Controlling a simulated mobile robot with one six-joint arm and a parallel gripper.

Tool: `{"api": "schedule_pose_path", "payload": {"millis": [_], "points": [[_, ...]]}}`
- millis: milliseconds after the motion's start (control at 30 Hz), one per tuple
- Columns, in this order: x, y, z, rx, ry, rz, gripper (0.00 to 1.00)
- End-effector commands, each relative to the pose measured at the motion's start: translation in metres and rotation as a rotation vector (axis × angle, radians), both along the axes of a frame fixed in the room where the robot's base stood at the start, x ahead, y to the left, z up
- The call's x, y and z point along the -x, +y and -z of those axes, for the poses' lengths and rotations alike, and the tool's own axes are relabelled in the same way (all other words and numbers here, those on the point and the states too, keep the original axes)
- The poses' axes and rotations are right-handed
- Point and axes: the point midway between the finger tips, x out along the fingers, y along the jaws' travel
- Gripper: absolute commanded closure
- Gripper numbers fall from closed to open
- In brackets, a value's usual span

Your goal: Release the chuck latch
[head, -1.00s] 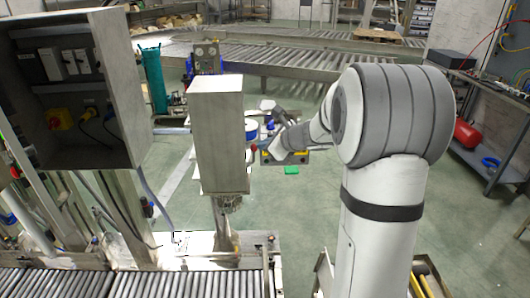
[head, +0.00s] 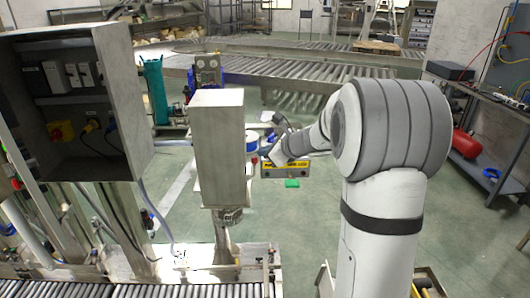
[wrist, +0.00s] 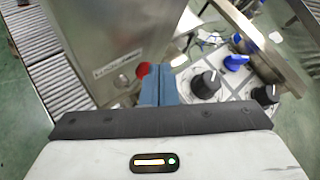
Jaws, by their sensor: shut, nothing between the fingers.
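A tall metal box on a post (head: 220,150) stands left of my arm in the head view. In the wrist view, its metal face (wrist: 110,50) fills the upper left and carries a small label. A red knob (wrist: 143,70) shows at that face's edge, just left of my fingertips and partly behind them. I cannot tell whether they touch, or whether this knob is the chuck latch. My gripper (wrist: 158,72) is shut, with its blue-grey fingers together and nothing seen between them.
A panel with black knobs (wrist: 207,84) and a blue knob (wrist: 236,62) lies right of the fingers. An open electrical cabinet (head: 75,110) stands at left, rollers (head: 60,290) run along the front, and a bench (head: 490,150) is at right. Green floor lies between.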

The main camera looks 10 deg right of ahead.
Motion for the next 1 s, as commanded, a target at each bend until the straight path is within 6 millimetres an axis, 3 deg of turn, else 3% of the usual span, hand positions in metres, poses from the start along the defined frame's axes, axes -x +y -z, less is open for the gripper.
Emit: {"api": "schedule_pose_path", "payload": {"millis": [267, 467, 733, 1000], "points": [[0.003, -0.004, -0.002, 0.000, 0.000, 0.000, 1.00], [0.019, -0.028, -0.010, 0.001, 0.000, -0.001, 1.00], [0.029, -0.063, -0.060, 0.003, -0.005, -0.001, 1.00], [0.035, -0.080, -0.086, 0.001, 0.000, -0.004, 1.00]]}}
